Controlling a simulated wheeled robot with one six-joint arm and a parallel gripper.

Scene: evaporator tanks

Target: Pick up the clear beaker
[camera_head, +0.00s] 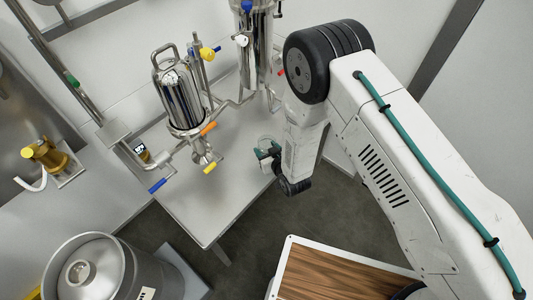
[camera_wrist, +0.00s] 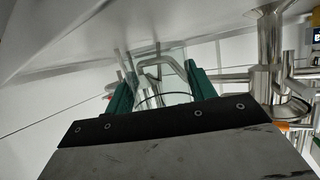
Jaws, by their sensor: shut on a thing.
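My gripper (camera_head: 268,152) is at the right side of the grey table, below the shiny tanks in the head view. It is shut on the clear beaker (camera_head: 266,141), whose thin, see-through rim shows at the fingers. In the wrist view, the two green fingers of my gripper (camera_wrist: 157,76) stand either side of the beaker (camera_wrist: 163,98), seen as faint glass with a dark curved line. Whether its base touches the table cannot be told.
A steel tank (camera_head: 181,95) with coloured valve handles stands on the grey table (camera_head: 200,222). A second tank (camera_head: 255,50) is behind my gripper. A keg (camera_head: 100,270) is at lower left and a wooden-topped surface (camera_head: 330,275) at the bottom.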

